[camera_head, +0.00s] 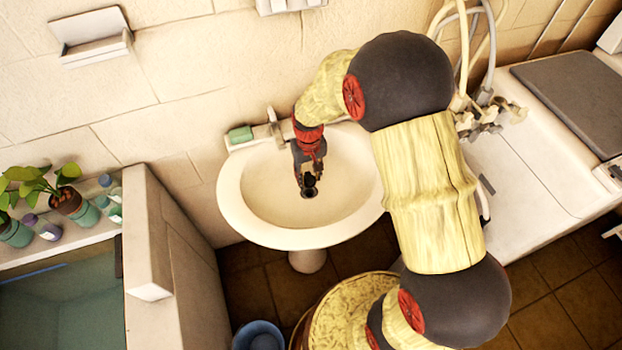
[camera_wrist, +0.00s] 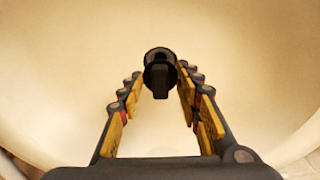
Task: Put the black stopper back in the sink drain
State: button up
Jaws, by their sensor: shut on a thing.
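The white sink (camera_head: 256,200) is an oval basin against the wall. My gripper (camera_head: 309,178) reaches down into the bowl and is shut on the black stopper (camera_wrist: 160,57). In the wrist view the stopper's round body and upright tab show between the fingertips of my gripper (camera_wrist: 160,80). In the head view a dark round shape (camera_head: 309,193) shows at the fingertips, low in the bowl. I cannot tell there how much of it is stopper and how much is drain. In the wrist view the drain is hidden behind the stopper, so the gap between them cannot be judged.
A faucet (camera_head: 274,127) and green soap (camera_head: 240,134) are on the sink's back rim. A low wall (camera_head: 150,235) and plants (camera_head: 66,200) stand left. A white counter (camera_head: 530,165) with hoses is on the right. The bowl around my gripper is clear.

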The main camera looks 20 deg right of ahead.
aim_at(309, 176)
jog(key=shift+f+b, duration=2.1)
jog(key=shift+f, duration=0.8)
jog(key=shift+p, duration=0.35)
jog(key=shift+f+b, duration=0.35)
jog(key=shift+f, duration=0.3)
jog(key=o, duration=0.9)
jog(key=shift+o, duration=0.2)
jog(key=shift+r, duration=0.15)
jog(key=shift+r+p, duration=4.05)
jog(key=shift+r, duration=1.4)
